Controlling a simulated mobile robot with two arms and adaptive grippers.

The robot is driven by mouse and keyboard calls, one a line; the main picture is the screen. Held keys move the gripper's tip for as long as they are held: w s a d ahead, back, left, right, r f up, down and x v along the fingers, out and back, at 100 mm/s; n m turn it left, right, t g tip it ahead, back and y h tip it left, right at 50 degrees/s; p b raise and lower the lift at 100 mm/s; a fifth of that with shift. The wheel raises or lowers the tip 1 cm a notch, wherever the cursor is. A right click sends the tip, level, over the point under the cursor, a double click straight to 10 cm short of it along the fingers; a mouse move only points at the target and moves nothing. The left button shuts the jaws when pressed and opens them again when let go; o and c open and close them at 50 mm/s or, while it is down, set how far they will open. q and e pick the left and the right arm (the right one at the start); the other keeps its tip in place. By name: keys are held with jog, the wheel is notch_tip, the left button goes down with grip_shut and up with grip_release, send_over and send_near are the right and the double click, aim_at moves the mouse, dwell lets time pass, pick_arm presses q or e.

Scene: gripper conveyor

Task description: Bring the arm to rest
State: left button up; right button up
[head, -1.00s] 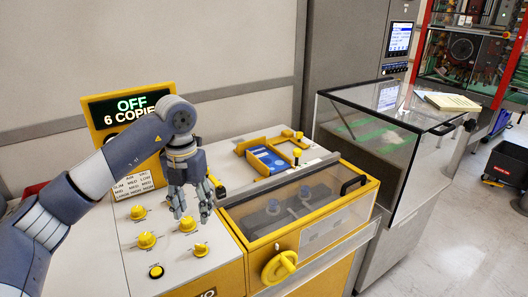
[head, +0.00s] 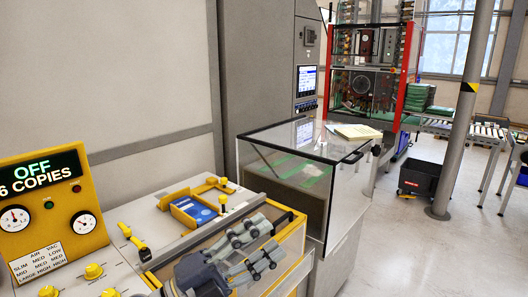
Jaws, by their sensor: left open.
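My left gripper (head: 262,240) is at the lower middle of the head view, its grey fingers spread and pointing up and to the right. It is open and nothing shows between its fingers. It appears in front of the yellow-framed machine (head: 297,222) and covers much of its top; I cannot tell how far above it the gripper is. The rest of my left arm is out of the picture below. My right gripper is not in view.
A yellow panel (head: 14,163) reading "OFF 6 COPIES" stands at the left, with yellow knobs (head: 93,271) below it. A blue-and-yellow tray (head: 194,211) lies behind my gripper. A clear-lidded cabinet (head: 318,189) stands to the right. Open floor, a black bin (head: 417,179) and a pillar (head: 463,115) lie beyond.

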pick_arm(q)
jog(key=w+a+f+n+t+y, duration=0.2)
jog(key=a+f+n+t+y, duration=0.25)
jog(key=a+n+y, duration=0.35)
jog(key=w+a+f+n+t+y, duration=0.25)
jog(key=a+n+t+y, duration=0.3)
jog(key=n, duration=0.55)
jog(key=s+a+f+n+g+y, duration=0.3)
jog(key=f, duration=0.4)
jog(key=s+a+f+n+g+y, duration=0.3)
jog(key=f+y, duration=0.1)
jog(key=f, duration=0.4)
jog(key=s+f+n+g, duration=0.1)
jog(key=s+f+g, duration=0.4)
jog(key=s+f, duration=0.45)
jog(key=s+f+n+g, duration=0.1)
jog(key=s+f+g, duration=0.5)
jog(key=s, duration=0.7)
notch_tip(320, 180, down, 25)
jog(key=s, duration=0.2)
jog(key=s+a+f+g, duration=0.2)
jog(key=s+a+f, duration=0.1)
jog(key=s+f, duration=1.3)
jog(key=shift+s+a+f+h, duration=0.2)
jog(key=shift+s+f+h, duration=0.1)
jog(key=shift+f+h, duration=0.05)
